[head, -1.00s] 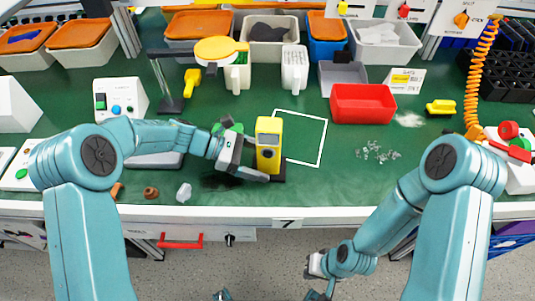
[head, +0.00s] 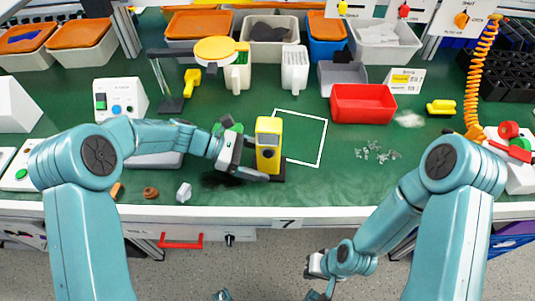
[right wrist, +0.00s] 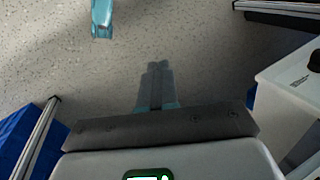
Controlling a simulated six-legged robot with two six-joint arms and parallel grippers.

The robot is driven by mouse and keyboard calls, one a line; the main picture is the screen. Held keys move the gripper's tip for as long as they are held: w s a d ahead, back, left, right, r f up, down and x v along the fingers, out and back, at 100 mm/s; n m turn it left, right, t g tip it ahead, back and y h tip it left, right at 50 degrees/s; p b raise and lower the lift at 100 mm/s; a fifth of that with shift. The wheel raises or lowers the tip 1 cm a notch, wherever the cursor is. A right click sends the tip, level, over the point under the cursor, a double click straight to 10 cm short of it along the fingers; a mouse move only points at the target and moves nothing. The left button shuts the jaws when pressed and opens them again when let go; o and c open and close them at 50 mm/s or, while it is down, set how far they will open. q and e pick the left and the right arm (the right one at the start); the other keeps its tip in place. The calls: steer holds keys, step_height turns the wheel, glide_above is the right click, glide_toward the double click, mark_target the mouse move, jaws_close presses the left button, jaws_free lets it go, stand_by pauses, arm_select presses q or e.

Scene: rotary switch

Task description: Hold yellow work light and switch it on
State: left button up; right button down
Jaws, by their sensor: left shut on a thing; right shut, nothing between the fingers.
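The yellow work light (head: 268,132) stands upright on a dark base (head: 277,174) near the front of the green bench. It has a dark round knob or lens on its front face; I cannot tell whether it is lit. My left gripper (head: 258,160) comes from the left and is shut on the work light, with fingers at its side and low in front. My right gripper (head: 316,265) hangs below the bench's front edge, away from the light. In the right wrist view, its fingers (right wrist: 157,88) are together and empty over the grey floor.
A white-outlined square (head: 318,150) lies just right of the light. A red bin (head: 362,104), scattered screws (head: 376,152) and a yellow tool (head: 441,107) lie farther right. A magnifier lamp (head: 217,49) and bins stand behind. Small parts (head: 151,193) lie front left.

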mark_target(268, 154)
stand_by(0.5)
steer(key=w+a+r+m+t, duration=0.2)
steer(key=a+r+m+t, duration=0.15)
steer(key=r, duration=0.65)
steer(key=w+a+r+m+t+h, duration=0.1)
steer(key=w+a+r+m+t, duration=0.3)
steer(key=r, duration=0.6)
steer(key=w+a+r+m+t, duration=0.1)
steer(key=a+r+m+t, duration=0.15)
steer(key=a+r, duration=0.55)
steer(key=w+d+r+g, duration=0.1)
steer(key=w+d, duration=0.2)
steer(key=w, duration=0.5)
steer(key=shift+w+d+r, duration=0.15)
steer(key=shift+w+r, duration=0.1)
steer(key=shift+r, duration=0.1)
